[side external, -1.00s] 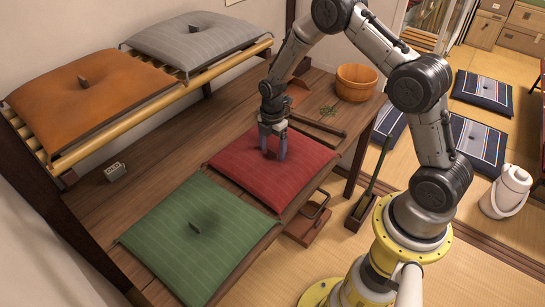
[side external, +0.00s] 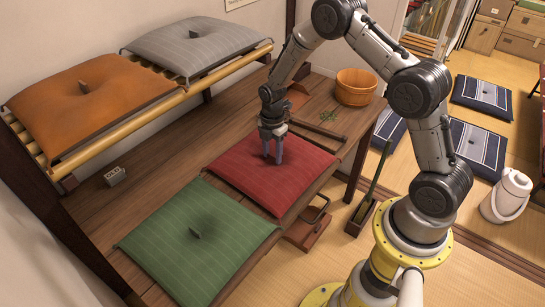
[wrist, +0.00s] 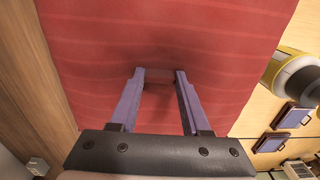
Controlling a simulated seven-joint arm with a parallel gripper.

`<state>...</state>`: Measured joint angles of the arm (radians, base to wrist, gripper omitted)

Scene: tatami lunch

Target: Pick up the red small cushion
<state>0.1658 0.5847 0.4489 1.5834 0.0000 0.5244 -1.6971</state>
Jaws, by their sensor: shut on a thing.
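The red small cushion (side external: 297,174) lies on the wooden bench, right of and behind the green cushion in the side external view. It fills most of the wrist view (wrist: 230,50). My gripper (side external: 273,160) points down over the cushion's middle. In the wrist view, the two purple fingers (wrist: 160,80) are shut on the small red tab at the cushion's centre, one finger on each side. The cushion still appears to rest on the bench.
A green cushion (side external: 160,255) lies beside the red one. Orange (side external: 50,110) and grey (side external: 180,35) cushions lie on a raised slatted rack (side external: 215,72). A wooden tub (side external: 357,88) stands at the bench's far end. A brown dustpan-like object (side external: 305,232) lies by the front edge.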

